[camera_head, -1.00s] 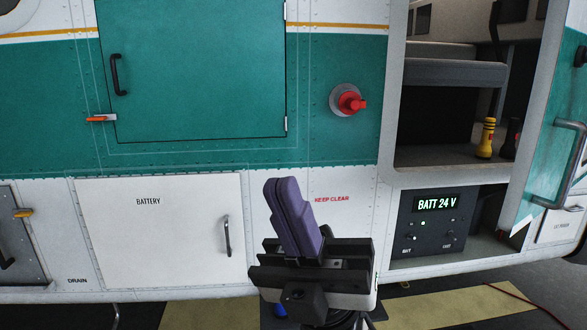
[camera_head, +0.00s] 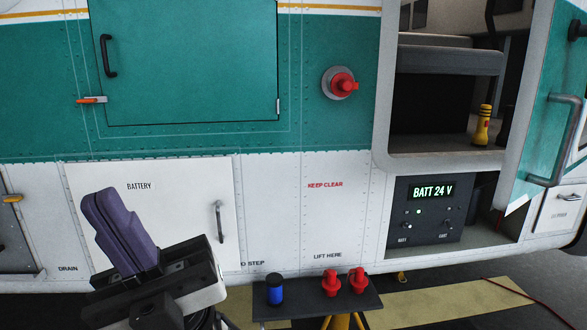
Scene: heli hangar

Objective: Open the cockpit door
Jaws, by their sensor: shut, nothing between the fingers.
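A teal and white door (camera_head: 556,106) with a grey bar handle (camera_head: 552,140) stands at the right edge, swung away from the opening beside it. Its far side is cut off by the picture edge. The opening shows a dark cabin interior with a seat (camera_head: 450,56) and a yellow-topped grip (camera_head: 483,125). My gripper (camera_head: 103,200), with purple fingers pressed together, is at the lower left in front of the white battery panel. It is empty and far to the left of the door handle. I cannot tell its distance from the panel.
A small dark stand (camera_head: 318,308) bears a blue canister (camera_head: 275,289) and two red caps (camera_head: 345,281). A red plug (camera_head: 343,83) juts from the fuselage. A teal hatch (camera_head: 185,62) is shut. A red cable (camera_head: 508,288) lies on the floor at right.

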